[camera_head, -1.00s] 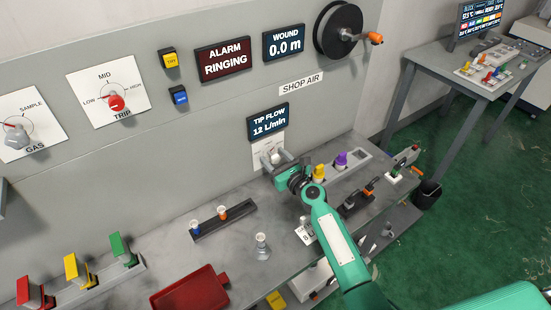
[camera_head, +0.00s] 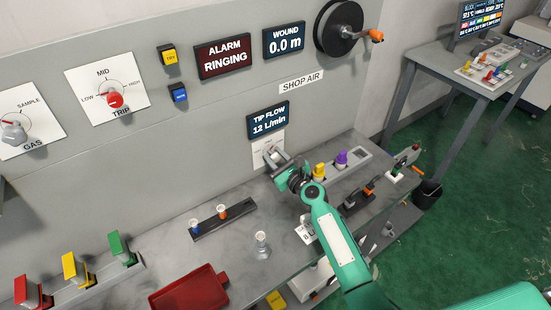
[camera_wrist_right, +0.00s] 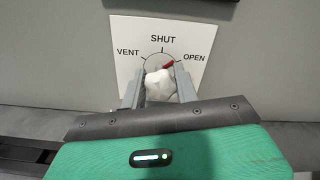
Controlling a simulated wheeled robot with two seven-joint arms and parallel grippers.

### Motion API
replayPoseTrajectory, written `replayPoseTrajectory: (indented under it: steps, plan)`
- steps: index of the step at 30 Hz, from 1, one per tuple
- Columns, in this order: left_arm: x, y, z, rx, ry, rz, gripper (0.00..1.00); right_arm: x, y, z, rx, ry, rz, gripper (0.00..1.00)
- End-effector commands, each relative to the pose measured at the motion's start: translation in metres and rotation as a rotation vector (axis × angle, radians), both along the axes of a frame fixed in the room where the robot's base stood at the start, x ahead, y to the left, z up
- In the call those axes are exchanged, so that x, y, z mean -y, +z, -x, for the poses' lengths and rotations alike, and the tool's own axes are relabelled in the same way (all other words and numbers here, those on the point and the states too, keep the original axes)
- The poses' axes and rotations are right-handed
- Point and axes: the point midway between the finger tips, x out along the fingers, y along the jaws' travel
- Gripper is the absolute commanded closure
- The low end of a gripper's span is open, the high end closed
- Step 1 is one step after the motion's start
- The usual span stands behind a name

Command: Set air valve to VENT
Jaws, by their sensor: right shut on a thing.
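The air valve is a white plate (camera_wrist_right: 125,40) marked VENT, SHUT and OPEN on the grey panel. Its pale faceted knob (camera_wrist_right: 160,87) has a red pointer (camera_wrist_right: 169,65) aimed up and right, towards OPEN. In the head view the valve plate (camera_head: 262,147) shows below the TIP FLOW display (camera_head: 268,120), which reads 12 L/min. My right gripper (camera_head: 273,157) is at the plate, shut on the knob, with one finger on each side in the wrist view (camera_wrist_right: 159,82). It partly hides the knob in the head view. My left gripper is out of view.
On the bench below are a dark rack (camera_head: 224,220), a red tray (camera_head: 189,291), and a metal fitting (camera_head: 262,245). Yellow (camera_head: 319,171) and purple (camera_head: 341,159) pieces stand right of my gripper. A reel with an orange handle (camera_head: 340,28) juts out upper right.

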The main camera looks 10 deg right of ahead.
Motion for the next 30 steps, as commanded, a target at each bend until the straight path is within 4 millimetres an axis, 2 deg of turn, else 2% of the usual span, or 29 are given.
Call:
replayPoseTrajectory:
  steps: [30]
  plan:
    - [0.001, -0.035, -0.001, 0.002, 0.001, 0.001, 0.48, -0.002, -0.004, 0.001, 0.365, 0.001, 0.891, 0.92]
